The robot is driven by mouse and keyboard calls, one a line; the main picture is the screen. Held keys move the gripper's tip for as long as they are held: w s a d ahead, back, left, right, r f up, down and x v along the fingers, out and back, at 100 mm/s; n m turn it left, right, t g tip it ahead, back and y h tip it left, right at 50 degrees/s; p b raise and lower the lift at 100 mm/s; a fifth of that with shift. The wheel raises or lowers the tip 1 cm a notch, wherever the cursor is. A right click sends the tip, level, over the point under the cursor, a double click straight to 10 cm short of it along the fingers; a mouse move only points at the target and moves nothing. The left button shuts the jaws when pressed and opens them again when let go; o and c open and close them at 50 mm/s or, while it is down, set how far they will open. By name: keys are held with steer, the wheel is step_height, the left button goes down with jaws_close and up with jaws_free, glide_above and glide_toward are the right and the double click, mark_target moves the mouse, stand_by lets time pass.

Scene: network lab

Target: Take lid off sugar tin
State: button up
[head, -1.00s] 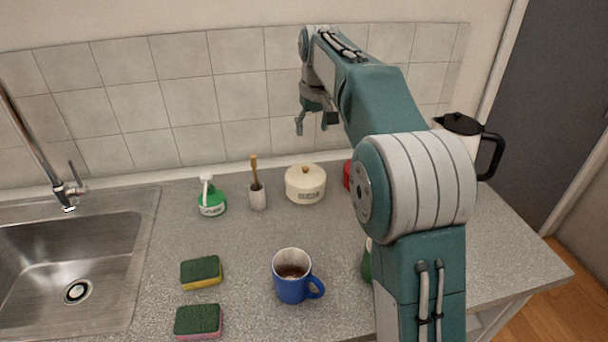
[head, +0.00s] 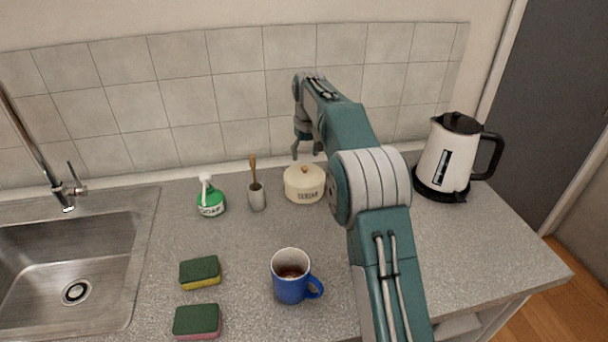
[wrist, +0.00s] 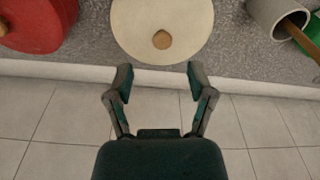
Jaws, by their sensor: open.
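The sugar tin (head: 304,192) is a squat cream pot with dark lettering, standing upright at the back of the counter. Its cream lid (head: 303,175) with a round wooden knob is on it. In the wrist view the lid (wrist: 150,18) shows from above, with the knob (wrist: 162,40) near its lower edge. My gripper (head: 308,156) is above and just behind the tin in the head view, partly hidden by my arm. In the wrist view my gripper (wrist: 158,80) is open and empty, its fingertips apart below the knob and not touching it.
A red container (wrist: 35,22) and a pale holder (wrist: 276,18) with a wooden handle flank the tin. A green soap bottle (head: 211,201), blue mug (head: 290,278), two sponges (head: 200,272) and a kettle (head: 447,157) stand around. The tiled wall (head: 180,95) is close behind.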

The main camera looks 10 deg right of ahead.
mark_target(304, 167)
step_height(304, 167, down, 5)
steer(key=shift+s+a+r, duration=0.1)
steer(key=shift+a+r, duration=0.05)
steer(key=shift+c, duration=0.3)
jaws_close()
